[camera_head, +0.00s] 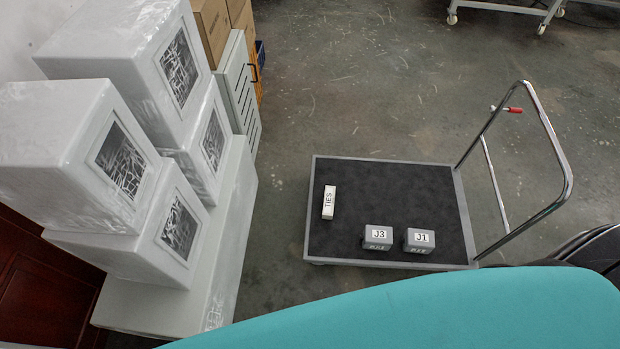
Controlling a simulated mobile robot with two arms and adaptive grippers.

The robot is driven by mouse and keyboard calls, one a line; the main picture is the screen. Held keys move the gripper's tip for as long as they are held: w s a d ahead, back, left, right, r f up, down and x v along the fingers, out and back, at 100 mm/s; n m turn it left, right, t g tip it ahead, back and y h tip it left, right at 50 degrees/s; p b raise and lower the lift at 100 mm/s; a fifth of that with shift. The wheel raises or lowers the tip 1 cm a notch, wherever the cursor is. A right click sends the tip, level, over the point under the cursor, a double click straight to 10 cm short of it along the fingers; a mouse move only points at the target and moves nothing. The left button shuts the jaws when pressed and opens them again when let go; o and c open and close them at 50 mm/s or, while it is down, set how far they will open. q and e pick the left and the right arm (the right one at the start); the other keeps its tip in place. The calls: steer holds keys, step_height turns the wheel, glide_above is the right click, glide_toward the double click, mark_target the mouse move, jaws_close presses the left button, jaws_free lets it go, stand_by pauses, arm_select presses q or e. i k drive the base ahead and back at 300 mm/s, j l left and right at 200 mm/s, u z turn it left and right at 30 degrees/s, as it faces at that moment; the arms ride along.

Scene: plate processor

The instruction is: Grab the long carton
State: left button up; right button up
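The long carton, a narrow white box labelled TIES (329,202), lies near the left side of the black deck of a flat cart (390,180). Its long side runs roughly from the far to the near edge of the deck. Two shorter grey boxes, labelled J3 (377,238) and J1 (420,240), sit side by side near the deck's front edge, apart from the long carton. Neither of my grippers shows in the head view.
Wrapped white boxes (70,150) are stacked at the left, with brown cartons (212,25) behind. The cart's metal handle (568,180) rises at its right. The grey floor (380,80) beyond the cart is clear. A teal curved surface fills the bottom right.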

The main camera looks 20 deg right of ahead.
mark_target(328, 200)
steer(key=l+z, duration=0.1)
steer(key=z, duration=0.6)
